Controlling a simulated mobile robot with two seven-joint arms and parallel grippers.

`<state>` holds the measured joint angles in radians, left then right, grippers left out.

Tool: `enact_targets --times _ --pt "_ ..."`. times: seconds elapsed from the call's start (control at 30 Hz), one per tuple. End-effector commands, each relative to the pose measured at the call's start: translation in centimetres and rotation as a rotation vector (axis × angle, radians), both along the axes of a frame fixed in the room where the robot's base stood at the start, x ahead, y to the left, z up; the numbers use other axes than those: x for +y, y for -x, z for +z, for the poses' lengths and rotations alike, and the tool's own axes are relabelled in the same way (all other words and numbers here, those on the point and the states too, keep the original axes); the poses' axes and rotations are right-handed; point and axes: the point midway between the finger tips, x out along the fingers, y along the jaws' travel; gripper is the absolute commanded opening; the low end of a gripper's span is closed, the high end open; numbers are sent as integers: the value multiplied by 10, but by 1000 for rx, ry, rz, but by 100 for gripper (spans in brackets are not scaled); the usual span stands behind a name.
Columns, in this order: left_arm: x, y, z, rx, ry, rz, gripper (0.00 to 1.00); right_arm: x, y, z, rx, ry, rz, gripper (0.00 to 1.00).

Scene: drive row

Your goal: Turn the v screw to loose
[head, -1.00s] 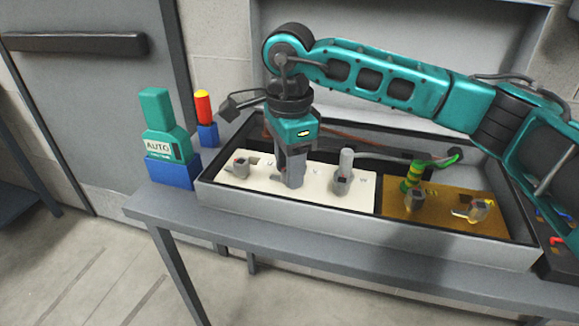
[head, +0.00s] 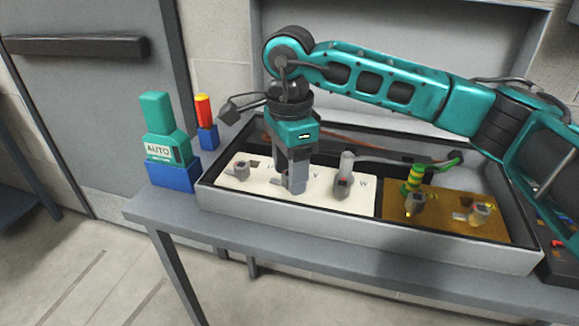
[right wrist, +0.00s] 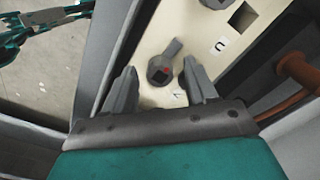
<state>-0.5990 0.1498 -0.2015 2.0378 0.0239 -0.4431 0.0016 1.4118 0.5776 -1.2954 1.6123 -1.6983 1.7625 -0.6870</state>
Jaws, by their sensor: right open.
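In the head view my right gripper (head: 295,183) points down over the middle of the cream block (head: 322,199) and hides most of this screw. My left gripper is not in view.
A u screw (head: 241,172) and a w screw (head: 343,184) flank it. A brown plate (head: 440,222) with a green-yellow wire (head: 412,180) is at right. The grey box walls (head: 300,228) surround them. A teal AUTO device (head: 160,130) and red-yellow beacon (head: 204,110) stand left.

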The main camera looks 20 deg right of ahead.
Motion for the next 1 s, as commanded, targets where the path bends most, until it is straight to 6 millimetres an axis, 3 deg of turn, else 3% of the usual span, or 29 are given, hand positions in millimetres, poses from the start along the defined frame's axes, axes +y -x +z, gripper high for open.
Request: enact_targets --times 0.17,0.6,0.8,1.0 --pt "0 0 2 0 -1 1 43 0 -1 18 -3 -1 0 57" --pt "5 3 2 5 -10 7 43 0 0 109 -3 0 -1 57" --pt "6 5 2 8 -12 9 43 0 0 127 -1 -1 0 57" --pt "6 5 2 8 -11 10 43 0 0 129 0 -1 0 57"
